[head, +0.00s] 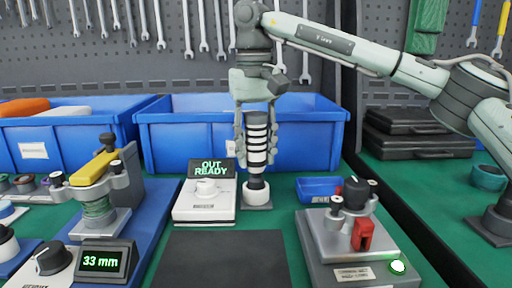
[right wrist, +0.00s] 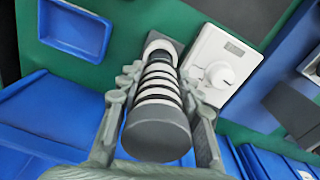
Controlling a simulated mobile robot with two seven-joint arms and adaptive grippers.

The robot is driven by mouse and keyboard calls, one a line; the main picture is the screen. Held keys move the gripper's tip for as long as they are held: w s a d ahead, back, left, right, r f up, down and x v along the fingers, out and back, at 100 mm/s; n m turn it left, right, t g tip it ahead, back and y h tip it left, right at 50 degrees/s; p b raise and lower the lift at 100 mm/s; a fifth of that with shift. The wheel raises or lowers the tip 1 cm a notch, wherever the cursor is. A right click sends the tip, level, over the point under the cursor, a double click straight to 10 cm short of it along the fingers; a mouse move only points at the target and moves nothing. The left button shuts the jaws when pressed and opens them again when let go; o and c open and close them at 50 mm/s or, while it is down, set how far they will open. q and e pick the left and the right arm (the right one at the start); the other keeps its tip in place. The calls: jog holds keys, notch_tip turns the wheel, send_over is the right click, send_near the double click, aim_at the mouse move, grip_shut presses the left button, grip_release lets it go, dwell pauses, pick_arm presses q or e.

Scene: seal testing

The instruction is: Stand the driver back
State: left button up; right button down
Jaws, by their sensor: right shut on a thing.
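The driver (head: 257,140) has a black-and-white striped handle and is upright at the middle of the bench. My right gripper (head: 256,152) points down from above and is shut on its handle. The driver's dark lower end meets the white collar of a small stand (head: 256,196) with a dark square base; I cannot tell how deep it sits. In the right wrist view the driver (right wrist: 158,110) runs between both fingers of my gripper (right wrist: 158,84), its lower end at the white collar (right wrist: 158,47). My left gripper is not in view.
A white unit (head: 205,205) reading "OUT READY" stands close left of the stand. A small blue tray (head: 318,189) and a grey fixture (head: 350,245) with a red part are to the right. A large blue bin (head: 310,130) stands behind. A dark mat (head: 222,262) in front is bare.

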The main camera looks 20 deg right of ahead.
aim_at(256, 114)
jog(key=shift+f, duration=0.55)
dwell(0.6)
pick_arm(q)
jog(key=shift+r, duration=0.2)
pick_arm(e)
jog(key=shift+f, duration=0.2)
dwell(1.0)
jog(key=c, duration=1)
grip_release()
jog(key=shift+f, duration=0.1)
notch_tip(256, 114, up, 4)
jog(key=p, duration=0.3)
jog(key=shift+f, duration=0.15)
notch_tip(256, 114, up, 5)
jog(key=p, duration=0.5)
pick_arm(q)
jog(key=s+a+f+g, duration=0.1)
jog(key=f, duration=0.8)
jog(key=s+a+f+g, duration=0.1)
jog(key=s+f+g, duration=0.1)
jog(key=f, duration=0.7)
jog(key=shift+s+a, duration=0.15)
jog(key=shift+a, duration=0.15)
pick_arm(e)
jog(key=shift+r, duration=0.2)
